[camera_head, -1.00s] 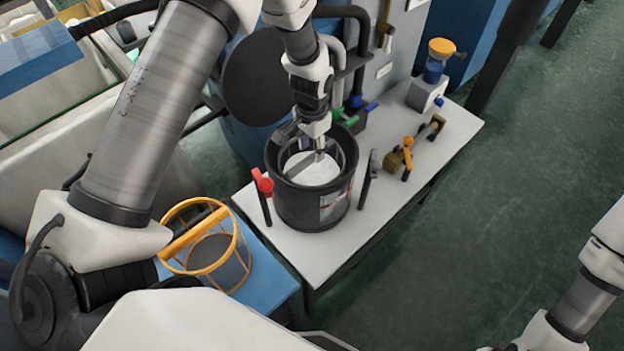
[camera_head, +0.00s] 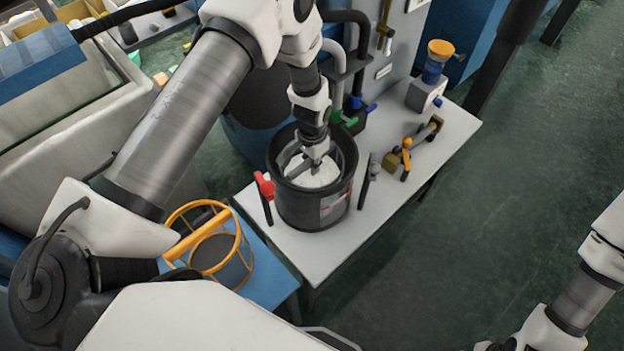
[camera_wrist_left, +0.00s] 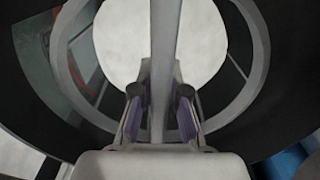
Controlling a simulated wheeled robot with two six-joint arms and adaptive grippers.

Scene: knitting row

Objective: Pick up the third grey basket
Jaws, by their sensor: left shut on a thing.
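A grey basket with a round rim and a straight grey bar handle (camera_wrist_left: 164,45) sits inside a dark round tub (camera_head: 312,210). In the head view, part of the bar (camera_head: 296,167) shows inside the tub; most of the basket is hidden by the tub wall. My left gripper (camera_head: 316,161) reaches down into the tub mouth from above. In the left wrist view its fingers (camera_wrist_left: 160,105) are shut on the bar, one on each side. My right gripper (camera_head: 497,346) barely shows at the bottom edge; its fingers are cut off.
The tub stands on a white table (camera_head: 390,205). A red-topped clamp (camera_head: 265,188), a dark post and brass fittings (camera_head: 402,158) stand around it. An orange-rimmed basket (camera_head: 213,250) rests on a lower blue surface (camera_head: 268,278). A grey machine panel rises behind.

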